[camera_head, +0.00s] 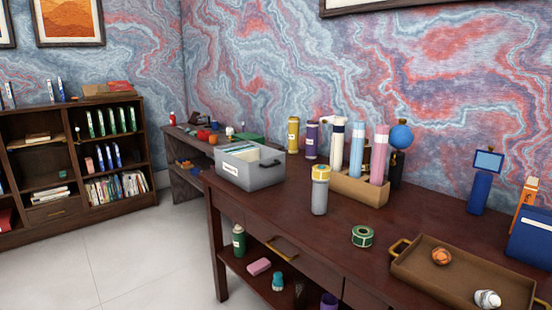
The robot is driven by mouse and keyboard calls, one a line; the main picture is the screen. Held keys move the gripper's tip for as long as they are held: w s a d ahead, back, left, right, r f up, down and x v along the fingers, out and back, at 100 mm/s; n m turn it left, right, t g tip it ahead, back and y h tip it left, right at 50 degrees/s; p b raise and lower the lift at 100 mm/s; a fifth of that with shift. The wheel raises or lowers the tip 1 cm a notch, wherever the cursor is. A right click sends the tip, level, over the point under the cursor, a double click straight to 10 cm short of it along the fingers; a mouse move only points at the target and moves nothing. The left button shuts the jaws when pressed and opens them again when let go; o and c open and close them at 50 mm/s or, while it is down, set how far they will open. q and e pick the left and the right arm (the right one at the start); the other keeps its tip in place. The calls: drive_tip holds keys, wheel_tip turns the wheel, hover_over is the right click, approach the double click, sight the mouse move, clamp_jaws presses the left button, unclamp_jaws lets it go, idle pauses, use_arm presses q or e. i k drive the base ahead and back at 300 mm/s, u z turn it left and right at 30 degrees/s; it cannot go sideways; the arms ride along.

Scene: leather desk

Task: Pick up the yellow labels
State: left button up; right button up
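A yellow, ring-like piece with a pale band (321,173) sits on top of an upright grey cylinder (319,198) near the middle of the dark red desk (290,225). It may be the yellow labels, but I cannot tell for sure whether it is a separate roll or the cylinder's cap. A green roll with a pale middle (362,236) lies on the desk in front of it, to the right. Neither of my grippers is in view.
A grey file box (262,175) stands left of the cylinder. Behind it to the right, a tan holder (345,186) bears tall coloured tubes. A brown tray (420,275) with two small objects lies at front right. The desk's front middle is mostly clear.

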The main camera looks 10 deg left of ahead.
sight(319, 175)
drive_tip(key=u, duration=1.6)
drive_tip(key=i, duration=2.85)
drive_tip(key=z, duration=3.3)
